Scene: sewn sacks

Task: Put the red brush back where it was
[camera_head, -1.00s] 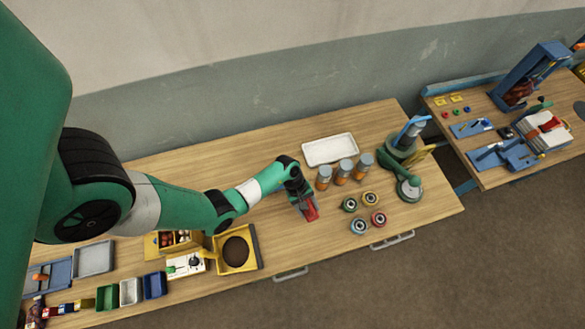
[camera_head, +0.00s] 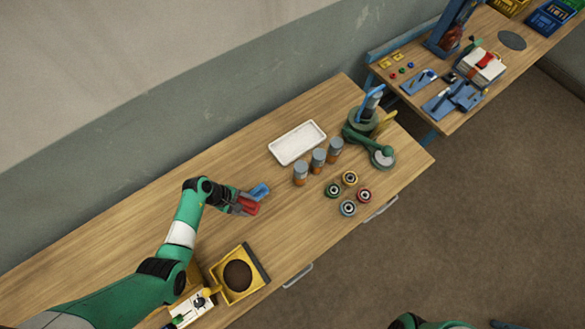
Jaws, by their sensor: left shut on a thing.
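My left gripper (camera_head: 240,206), on the green arm from the left, is shut on the red brush (camera_head: 248,207) over the middle of the wooden table. The brush shows as a small red block at the fingertips; the rest is hidden by the gripper. A small blue thing (camera_head: 260,191) shows just beyond it; I cannot tell whether they touch. I cannot tell whether the brush touches the table. My right gripper is not in view.
A white tray (camera_head: 298,142) lies at the back. Several grey and orange cylinders (camera_head: 318,161), several coloured spools (camera_head: 349,178) and a green machine (camera_head: 362,128) stand to the right. A yellow dustpan-like tray (camera_head: 262,263) is nearer. The wood left of the gripper is clear.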

